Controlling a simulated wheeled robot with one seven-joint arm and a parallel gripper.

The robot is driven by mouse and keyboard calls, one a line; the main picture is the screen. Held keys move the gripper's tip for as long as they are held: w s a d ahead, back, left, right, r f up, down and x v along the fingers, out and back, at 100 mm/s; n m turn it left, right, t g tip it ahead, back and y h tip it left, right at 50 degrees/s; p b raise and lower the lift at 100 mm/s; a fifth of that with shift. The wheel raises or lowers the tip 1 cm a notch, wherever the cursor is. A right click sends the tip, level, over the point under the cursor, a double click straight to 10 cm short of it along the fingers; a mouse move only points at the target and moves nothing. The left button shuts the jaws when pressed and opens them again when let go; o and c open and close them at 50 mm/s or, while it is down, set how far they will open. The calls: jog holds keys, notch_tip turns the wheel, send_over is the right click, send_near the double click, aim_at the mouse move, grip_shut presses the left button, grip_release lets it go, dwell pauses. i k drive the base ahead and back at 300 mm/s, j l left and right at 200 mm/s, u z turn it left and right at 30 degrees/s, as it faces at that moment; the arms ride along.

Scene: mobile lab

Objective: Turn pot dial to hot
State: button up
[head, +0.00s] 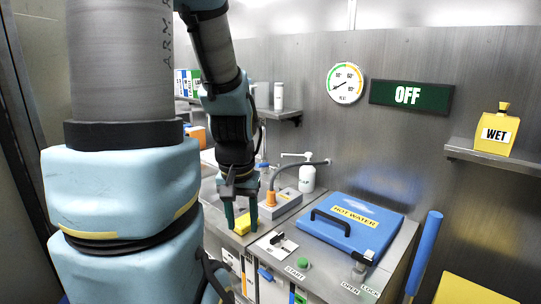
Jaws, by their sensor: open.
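A blue lid (345,238) with a black handle and a HOT WATER label lies on the steel counter. In front of it is a white plate with a small black-and-white dial or switch (279,241); its setting is too small to read. A small knob (359,270) stands near the OPEN and LOCK labels. My gripper (241,221) points down over the counter, left of the white plate and apart from it.
A round gauge (345,83) and a green sign reading OFF (411,95) are on the wall. A green START button (303,263) sits at the counter front. A white bottle (307,178) and tap stand behind. A blue bar (425,252) rises at the right.

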aim_at(276, 241)
jog(key=l+u, duration=0.25)
jog(key=u, duration=0.15)
jog(key=k+l+u, duration=0.15)
jog(key=u, duration=0.25)
jog(key=k+l+u, duration=0.15)
jog(key=l+u, duration=0.25)
jog(key=j, duration=0.1)
